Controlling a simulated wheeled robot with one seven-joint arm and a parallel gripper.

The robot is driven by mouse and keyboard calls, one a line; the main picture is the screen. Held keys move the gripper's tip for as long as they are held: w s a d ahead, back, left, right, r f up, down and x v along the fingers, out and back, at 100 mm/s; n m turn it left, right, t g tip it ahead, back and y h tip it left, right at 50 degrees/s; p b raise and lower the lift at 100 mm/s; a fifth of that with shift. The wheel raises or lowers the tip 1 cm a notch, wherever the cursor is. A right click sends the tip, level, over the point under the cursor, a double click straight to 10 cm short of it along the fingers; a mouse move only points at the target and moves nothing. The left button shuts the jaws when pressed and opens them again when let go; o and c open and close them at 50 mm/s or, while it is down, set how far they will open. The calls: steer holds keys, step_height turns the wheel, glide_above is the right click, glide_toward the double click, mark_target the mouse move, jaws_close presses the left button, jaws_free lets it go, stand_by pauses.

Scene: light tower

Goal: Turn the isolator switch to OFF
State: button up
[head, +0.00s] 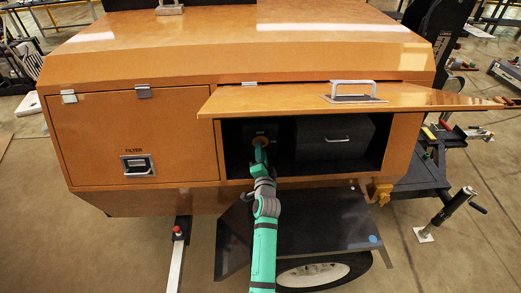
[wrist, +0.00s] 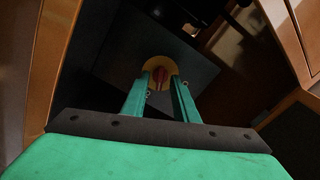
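The isolator switch is a red handle (wrist: 158,77) on a round yellow plate (wrist: 157,64), fixed to a dark panel inside the open compartment. In the head view only part of its yellow plate (head: 261,140) shows above my gripper (head: 260,152). In the wrist view the two green fingers of my gripper (wrist: 161,87) are apart, one on each side of the red handle, close to the plate. The handle looks roughly upright in that view. I cannot tell whether the fingers touch it. No OFF marking is readable.
The compartment's orange lid (head: 290,98) is raised above my arm. A dark box with a handle (head: 335,138) sits right of the switch. The compartment's side wall is close on the left. A closed FILTER door (head: 95,160) is further left. A wheel and dark fender (head: 330,240) are below.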

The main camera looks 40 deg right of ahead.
steer(key=shift+w+d, duration=0.55)
steer(key=shift+d, duration=0.05)
steer(key=shift+a, duration=0.1)
jaws_close()
steer(key=shift+w, duration=0.1)
steer(key=shift+w+a+n, duration=0.2)
steer(key=shift+a+n, duration=0.1)
steer(key=shift+n, duration=0.7)
stand_by(0.7)
